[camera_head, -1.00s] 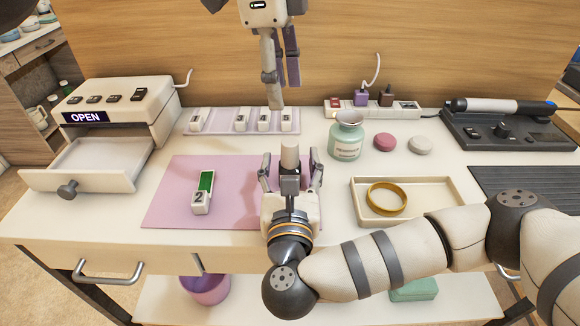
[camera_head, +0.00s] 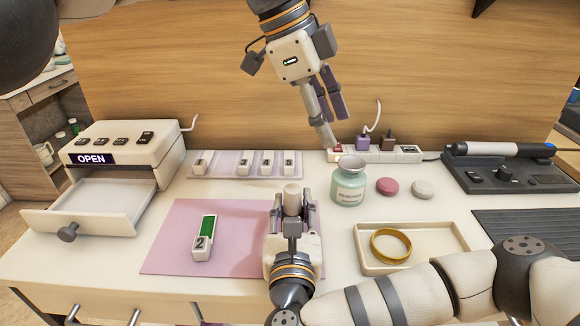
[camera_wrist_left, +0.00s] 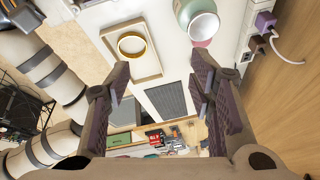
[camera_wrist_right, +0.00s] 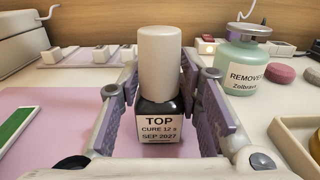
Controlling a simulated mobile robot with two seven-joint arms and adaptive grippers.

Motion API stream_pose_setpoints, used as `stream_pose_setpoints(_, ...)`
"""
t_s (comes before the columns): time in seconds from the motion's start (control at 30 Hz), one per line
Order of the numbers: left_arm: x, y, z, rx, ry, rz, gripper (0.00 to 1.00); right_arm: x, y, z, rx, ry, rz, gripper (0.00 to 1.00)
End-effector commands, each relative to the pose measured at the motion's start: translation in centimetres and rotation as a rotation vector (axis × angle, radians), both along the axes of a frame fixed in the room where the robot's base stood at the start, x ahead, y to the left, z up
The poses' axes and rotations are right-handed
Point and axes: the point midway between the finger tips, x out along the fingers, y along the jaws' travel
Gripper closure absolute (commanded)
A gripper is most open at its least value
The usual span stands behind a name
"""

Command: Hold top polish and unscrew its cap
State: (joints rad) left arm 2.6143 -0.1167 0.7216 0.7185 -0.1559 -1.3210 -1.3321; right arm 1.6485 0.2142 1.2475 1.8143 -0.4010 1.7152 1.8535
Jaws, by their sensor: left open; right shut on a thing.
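The top polish bottle has a tall pale grey cap (camera_head: 292,193) and a dark body with a TOP label (camera_wrist_right: 159,130) in the right wrist view. It stands upright. My right gripper (camera_head: 291,208) is shut on the bottle's body, and the cap sticks up clear above the fingers. My left gripper (camera_head: 332,127) is open and empty, tilted in the air above the back of the desk, up and to the right of the cap. The left wrist view shows its spread fingers (camera_wrist_left: 160,75) with nothing between them.
A green remover bottle (camera_head: 348,185) stands right of the cap, near pink and white round pieces. A tray (camera_head: 368,262) with a gold ring lies at front right. A pink mat (camera_head: 235,238) carries swatch 2. An open drawer (camera_head: 105,222) is at left.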

Motion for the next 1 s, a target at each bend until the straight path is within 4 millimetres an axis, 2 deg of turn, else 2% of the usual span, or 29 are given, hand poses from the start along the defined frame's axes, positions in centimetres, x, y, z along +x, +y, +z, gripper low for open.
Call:
stream_pose_setpoints(0.03, 0.4, -2.6, 1.2, -0.131, -0.033, -0.005, 0.51, 0.0, 0.0, -0.1, 0.000, 0.002, 0.001, 1.00)
stream_pose_setpoints(0.1, 1.3, -6.1, 3.9, -0.336, -0.089, 0.013, 0.51, 0.0, 0.0, -0.1, 0.000, 0.002, 0.001, 1.00)
stream_pose_setpoints(0.17, 2.3, -8.6, 6.7, -0.509, -0.138, 0.058, 0.51, 0.0, 0.0, -0.1, 0.000, 0.002, 0.001, 1.00)
stream_pose_setpoints(0.23, 4.0, -10.5, 10.5, -0.706, -0.194, 0.151, 0.51, 0.0, 0.0, -0.1, 0.000, 0.002, 0.001, 1.00)
stream_pose_setpoints(0.33, 7.3, -10.6, 15.7, -0.952, -0.263, 0.384, 0.51, 0.0, 0.0, -0.1, 0.000, 0.002, 0.001, 1.00)
stream_pose_setpoints(0.4, 9.9, -9.0, 17.7, -1.057, -0.287, 0.599, 0.51, 0.0, 0.0, -0.1, 0.000, 0.002, 0.001, 1.00)
stream_pose_setpoints(0.43, 10.8, -8.0, 17.9, -1.078, -0.290, 0.698, 0.51, 0.0, 0.0, -0.1, 0.000, 0.002, 0.001, 1.00)
stream_pose_setpoints(0.47, 11.7, -6.9, 17.9, -1.088, -0.286, 0.801, 0.51, 0.0, 0.0, -0.1, 0.000, 0.002, 0.001, 1.00)
stream_pose_setpoints(0.53, 12.9, -4.1, 16.4, -1.054, -0.259, 1.040, 0.51, 0.0, 0.0, -0.1, 0.000, 0.003, 0.001, 1.00)
stream_pose_setpoints(0.63, 12.1, -0.5, 11.8, -0.877, -0.169, 1.345, 0.51, 0.0, 0.0, -0.1, 0.000, 0.003, 0.002, 1.00)
stream_pose_setpoints(0.67, 11.3, 0.4, 10.2, -0.805, -0.135, 1.414, 0.51, 0.0, 0.0, -0.1, 0.000, 0.003, 0.002, 1.00)
stream_pose_setpoints(0.7, 9.9, 1.4, 8.3, -0.704, -0.090, 1.488, 0.51, 0.0, 0.0, -0.1, 0.000, 0.003, 0.002, 1.00)
stream_pose_setpoints(0.8, 5.5, 3.2, 4.3, -0.449, 0.020, 1.596, 0.51, 0.0, 0.1, -0.1, 0.000, 0.003, 0.002, 1.00)
stream_pose_setpoints(0.9, 1.1, 4.4, 2.0, -0.233, 0.111, 1.628, 0.51, -0.1, 0.1, -0.1, 0.000, 0.003, 0.002, 1.00)
stream_pose_setpoints(1.0, -2.3, 5.2, 0.8, -0.079, 0.174, 1.625, 0.51, -0.1, 0.1, -0.1, 0.000, 0.003, 0.002, 1.00)
